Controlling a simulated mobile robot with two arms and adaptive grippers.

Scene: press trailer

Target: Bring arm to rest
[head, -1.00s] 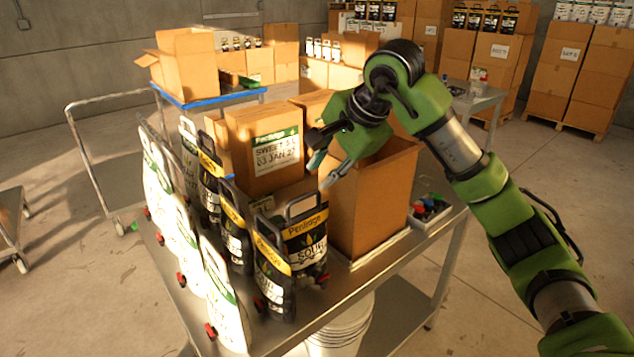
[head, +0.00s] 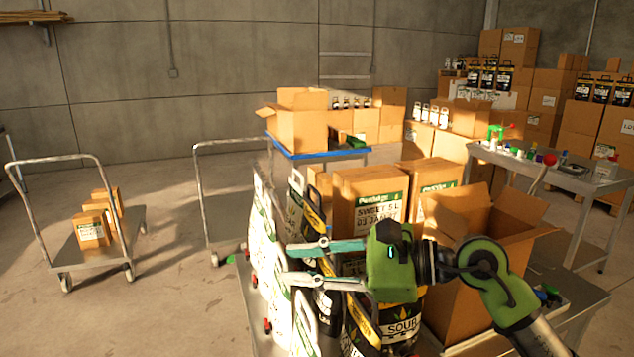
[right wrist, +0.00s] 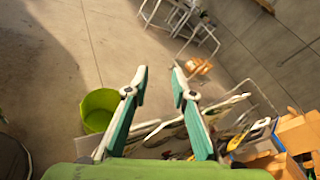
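My right gripper (head: 305,264) is in front of the metal table, its fingers apart and pointing left, above the bags. In the right wrist view its two fingers (right wrist: 160,82) are spread with nothing between them. Its green arm comes in from the lower right. Black and yellow bags (head: 398,325) and white and green bags (head: 306,325) stand on the table below and behind the gripper. An open cardboard box (head: 470,255) stands to the right of the gripper. My left gripper does not show.
Another table (head: 580,180) with small coloured items is at the right. A blue-edged cart (head: 318,153) bears boxes behind. A green bucket (right wrist: 98,109) shows in the right wrist view.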

